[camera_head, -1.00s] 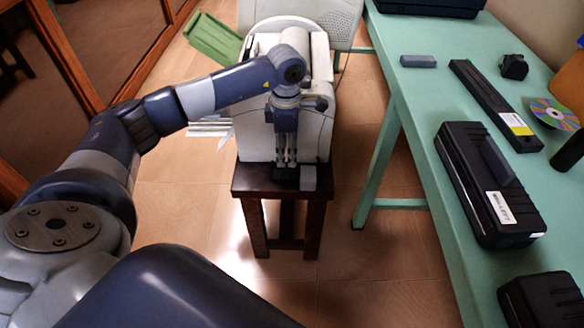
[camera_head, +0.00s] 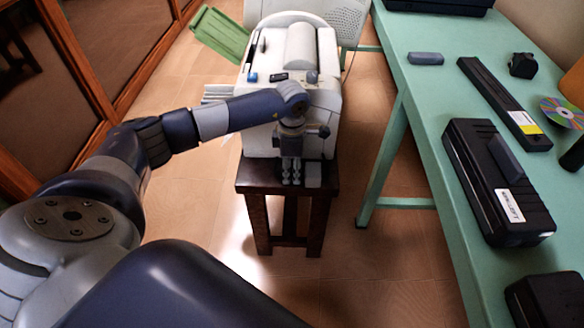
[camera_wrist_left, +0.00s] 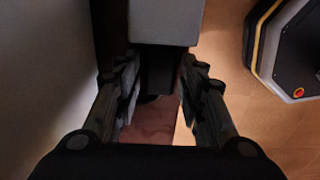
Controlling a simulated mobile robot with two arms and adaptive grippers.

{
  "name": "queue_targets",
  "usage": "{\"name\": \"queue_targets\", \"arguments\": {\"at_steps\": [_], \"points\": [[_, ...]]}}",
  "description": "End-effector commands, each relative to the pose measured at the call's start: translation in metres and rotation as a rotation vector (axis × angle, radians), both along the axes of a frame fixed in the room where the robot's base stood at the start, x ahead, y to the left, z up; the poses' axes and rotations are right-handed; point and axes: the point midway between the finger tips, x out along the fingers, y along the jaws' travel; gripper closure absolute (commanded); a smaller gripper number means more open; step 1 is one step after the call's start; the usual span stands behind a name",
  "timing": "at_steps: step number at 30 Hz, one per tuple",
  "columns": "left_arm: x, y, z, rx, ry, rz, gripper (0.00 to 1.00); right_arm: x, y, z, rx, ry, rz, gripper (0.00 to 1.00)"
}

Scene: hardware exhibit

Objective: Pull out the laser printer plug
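The white laser printer (camera_head: 310,95) stands on a dark wooden stool (camera_head: 258,184). My left gripper (camera_head: 291,178) points down at the front of the stool top, close to the printer's front face. In the left wrist view a black plug (camera_wrist_left: 157,68) sits against a grey block (camera_wrist_left: 165,20). My left gripper (camera_wrist_left: 157,82) is open there, its two fingers on either side of the plug with narrow gaps. In the head view the grey block (camera_head: 313,174) shows right of the fingers, and the plug is hidden by them. My right gripper is in neither view.
A green table (camera_head: 410,100) on the right holds a black case (camera_head: 490,180), a long black bar (camera_head: 500,95) and a disc (camera_head: 562,112). Wooden framed panels (camera_head: 80,60) line the left. The floor (camera_head: 370,260) before the stool is clear.

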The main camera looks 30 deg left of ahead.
Motion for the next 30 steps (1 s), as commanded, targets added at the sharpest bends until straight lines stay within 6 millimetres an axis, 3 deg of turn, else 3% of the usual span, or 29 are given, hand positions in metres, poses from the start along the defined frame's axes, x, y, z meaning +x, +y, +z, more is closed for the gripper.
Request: {"name": "queue_targets", "arguments": {"at_steps": [1,3,4,9,16,24,25,27,30], "points": [[0.000,0.000,0.000,0.000,0.000,0.000,0.83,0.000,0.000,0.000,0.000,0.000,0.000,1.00],[0.000,0.000,0.000,0.000,0.000,0.000,0.99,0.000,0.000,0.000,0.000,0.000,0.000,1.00],[0.000,0.000,0.000,0.000,0.000,0.000,1.00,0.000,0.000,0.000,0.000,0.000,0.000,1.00],[-0.002,0.003,0.000,0.001,0.001,0.001,1.00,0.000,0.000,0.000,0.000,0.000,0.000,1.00],[-0.017,0.029,0.001,0.004,0.001,0.003,1.00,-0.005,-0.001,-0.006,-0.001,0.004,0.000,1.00],[-0.019,0.032,0.000,0.005,0.003,0.000,1.00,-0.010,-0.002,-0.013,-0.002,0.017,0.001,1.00],[-0.019,0.032,0.000,0.006,0.004,0.001,0.71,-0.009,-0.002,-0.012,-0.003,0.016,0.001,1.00],[-0.019,0.032,0.000,0.006,0.004,0.001,0.55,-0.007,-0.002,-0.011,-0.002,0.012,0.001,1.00],[-0.018,0.031,0.000,0.004,0.003,0.001,0.53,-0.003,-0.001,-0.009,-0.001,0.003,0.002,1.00]]}}
